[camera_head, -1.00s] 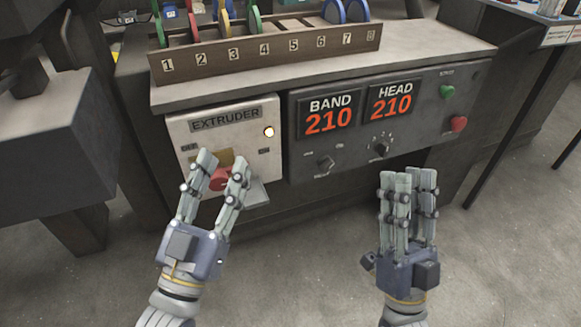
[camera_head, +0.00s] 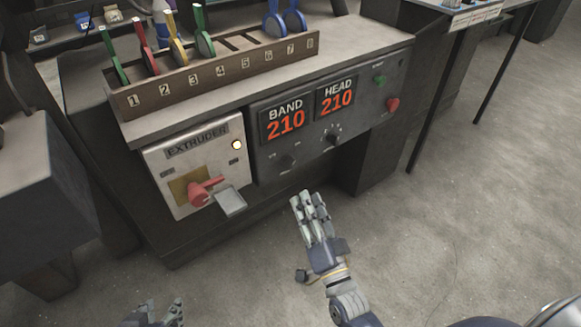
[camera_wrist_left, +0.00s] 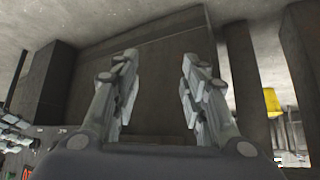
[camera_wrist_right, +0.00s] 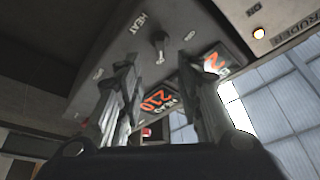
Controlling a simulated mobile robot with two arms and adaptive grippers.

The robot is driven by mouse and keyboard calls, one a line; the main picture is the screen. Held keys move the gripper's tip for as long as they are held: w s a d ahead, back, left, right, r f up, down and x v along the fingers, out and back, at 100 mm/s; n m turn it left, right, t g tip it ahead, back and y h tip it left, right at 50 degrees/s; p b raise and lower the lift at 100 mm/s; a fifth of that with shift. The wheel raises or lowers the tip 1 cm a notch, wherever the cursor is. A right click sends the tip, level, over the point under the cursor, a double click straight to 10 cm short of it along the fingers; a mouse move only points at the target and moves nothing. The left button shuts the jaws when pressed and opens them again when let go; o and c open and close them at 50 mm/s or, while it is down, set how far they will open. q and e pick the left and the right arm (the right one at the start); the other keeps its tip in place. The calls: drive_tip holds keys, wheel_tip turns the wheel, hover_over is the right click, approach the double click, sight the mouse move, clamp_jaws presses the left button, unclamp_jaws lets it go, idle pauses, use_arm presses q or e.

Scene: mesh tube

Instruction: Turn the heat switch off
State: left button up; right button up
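The heat switch is a small dark knob (camera_head: 287,161) at the lower left of the dark control panel (camera_head: 375,120), below the BAND readout. In the right wrist view the knob (camera_wrist_right: 160,41) shows beside its HEAT label, with a small label on either side; its exact setting is hard to read. My right gripper (camera_head: 309,194) is open and empty, below and to the right of the knob, apart from it. Its fingers (camera_wrist_right: 157,64) point towards the panel. My left gripper (camera_head: 160,312) is open and empty at the bottom edge, partly cut off; its fingers also show (camera_wrist_left: 155,75).
The EXTRUDER box (camera_head: 195,150), left of the panel, has a red handle (camera_head: 204,191) and a lit lamp (camera_head: 237,145). The BAND (camera_head: 286,124) and HEAD (camera_head: 336,100) readouts show 210. A second knob (camera_head: 332,134) sits to the right. Floor in front is clear.

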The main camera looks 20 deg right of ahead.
sight(292, 164)
drive_tip(key=b+x, duration=0.1)
drive_tip(key=x, duration=0.7)
drive_tip(key=shift+w, duration=0.35)
drive_tip(key=shift+x, duration=0.8)
use_arm(q)
drive_tip(key=w+d+r+t+h, duration=0.1)
drive_tip(key=w+d+r+t, duration=0.1)
drive_tip(key=w+r, duration=0.3)
drive_tip(key=shift+w+d+t, duration=0.15)
drive_tip(key=shift+w+t, duration=0.2)
drive_tip(key=shift+t, duration=0.55)
use_arm(e)
drive_tip(key=shift+r, duration=0.1)
clamp_jaws()
drive_tip(key=shift+s, duration=0.1)
drive_tip(key=shift+r, duration=0.1)
